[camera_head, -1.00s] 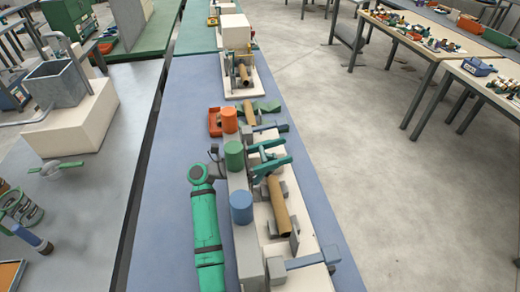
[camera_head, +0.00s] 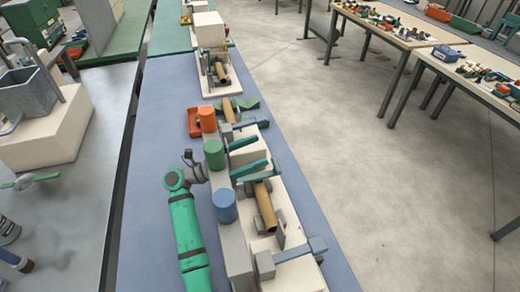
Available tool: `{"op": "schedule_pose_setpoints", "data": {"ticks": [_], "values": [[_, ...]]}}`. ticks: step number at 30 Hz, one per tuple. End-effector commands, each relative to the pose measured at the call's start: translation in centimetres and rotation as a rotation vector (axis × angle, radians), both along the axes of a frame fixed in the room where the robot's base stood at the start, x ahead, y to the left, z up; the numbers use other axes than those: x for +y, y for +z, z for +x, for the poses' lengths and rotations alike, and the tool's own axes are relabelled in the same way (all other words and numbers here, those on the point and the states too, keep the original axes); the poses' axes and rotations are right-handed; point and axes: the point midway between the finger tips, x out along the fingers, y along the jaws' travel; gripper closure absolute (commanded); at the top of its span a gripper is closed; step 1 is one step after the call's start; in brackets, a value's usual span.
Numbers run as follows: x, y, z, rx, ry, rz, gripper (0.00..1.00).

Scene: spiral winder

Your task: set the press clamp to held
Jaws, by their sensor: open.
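A pale winder fixture (camera_head: 298,275) lies along the blue bench, with a brown tube (camera_head: 265,207) on it. Two teal bars (camera_head: 243,142) (camera_head: 250,168) reach across it behind the tube. A blue-grey bar (camera_head: 293,253) with an upright blue end crosses its near end; a similar bar (camera_head: 250,125) lies farther back. I cannot tell which of these parts is the press clamp, or its setting. My green arm lies to the left. My dark gripper (camera_head: 190,158) is at its far end, small, open and empty, left of the green cylinder and apart from the bars.
A red tray (camera_head: 194,124) lies behind. The blue bench (camera_head: 145,215) is clear left of my arm; open floor lies right.

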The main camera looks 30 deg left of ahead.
Motion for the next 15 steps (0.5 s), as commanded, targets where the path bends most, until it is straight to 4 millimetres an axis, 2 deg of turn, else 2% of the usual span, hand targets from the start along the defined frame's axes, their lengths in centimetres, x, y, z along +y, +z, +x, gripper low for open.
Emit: {"op": "schedule_pose_setpoints", "data": {"ticks": [1, 6, 15], "values": [[1.0, -0.3, -0.7, 0.001, 0.005, -0.001, 0.27], [3.4, -1.2, -2.9, 0.002, 0.008, -0.001, 0.27], [5.7, -2.0, -5.1, 0.002, 0.004, -0.001, 0.27]]}}
